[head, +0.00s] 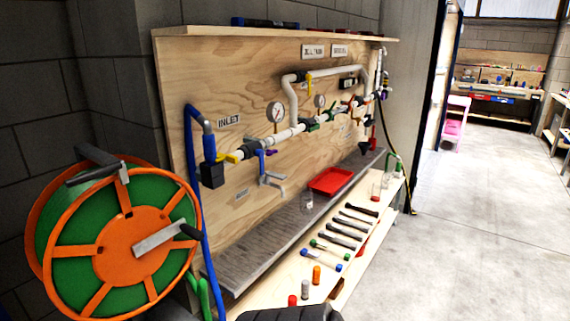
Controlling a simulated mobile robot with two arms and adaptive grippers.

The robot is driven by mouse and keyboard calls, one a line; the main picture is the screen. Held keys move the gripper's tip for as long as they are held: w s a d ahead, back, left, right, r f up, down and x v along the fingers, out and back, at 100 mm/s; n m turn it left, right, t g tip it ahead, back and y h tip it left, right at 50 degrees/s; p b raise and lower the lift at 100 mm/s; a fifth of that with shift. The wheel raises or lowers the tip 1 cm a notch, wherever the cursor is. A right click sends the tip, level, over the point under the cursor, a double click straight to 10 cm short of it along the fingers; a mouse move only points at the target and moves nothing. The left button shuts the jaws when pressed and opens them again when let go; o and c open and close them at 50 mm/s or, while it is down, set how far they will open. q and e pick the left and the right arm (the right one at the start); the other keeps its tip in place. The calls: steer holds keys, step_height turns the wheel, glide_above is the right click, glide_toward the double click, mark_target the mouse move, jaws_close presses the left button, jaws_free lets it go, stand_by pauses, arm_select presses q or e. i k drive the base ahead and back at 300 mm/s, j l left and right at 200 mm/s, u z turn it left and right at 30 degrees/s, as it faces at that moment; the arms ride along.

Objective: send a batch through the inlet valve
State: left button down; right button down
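A plywood panel (250,85) carries white pipework. The INLET label (229,121) is on its left part. Below it, a yellow valve handle (232,157) sits on the pipe beside a black block (212,175) at the pipe's left end. A blue hose (190,135) runs by this end and down the panel's left edge. A blue-handled tap (263,160) hangs just right of the inlet. A round gauge (276,112) stands above the pipe. I cannot tell whether the inlet valve is open or closed. Neither gripper is recognisable in the head view.
A green and orange hose reel (130,240) stands close at the left front. A grey shelf (255,250) below the pipes bears a red tray (331,181) and a clear cup (306,202). Tools and small bottles lie on the lower wooden bench (285,280). Concrete floor (480,230) is clear at right.

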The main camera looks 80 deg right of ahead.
mark_target(260, 153)
steer(key=z, duration=2.55)
steer(key=i+l, duration=0.2)
steer(key=l, duration=0.2)
steer(key=i+l, duration=0.2)
steer(key=l, duration=0.2)
steer(key=i+l, duration=0.2)
steer(key=l, duration=0.15)
steer(key=i+l, duration=0.2)
steer(key=l, duration=0.2)
steer(key=i+l, duration=0.15)
steer(key=l, duration=0.25)
steer(key=i+l+u, duration=0.1)
steer(key=l, duration=0.3)
steer(key=i+l, duration=0.3)
steer(key=l+u, duration=0.1)
steer(key=u, duration=1.3)
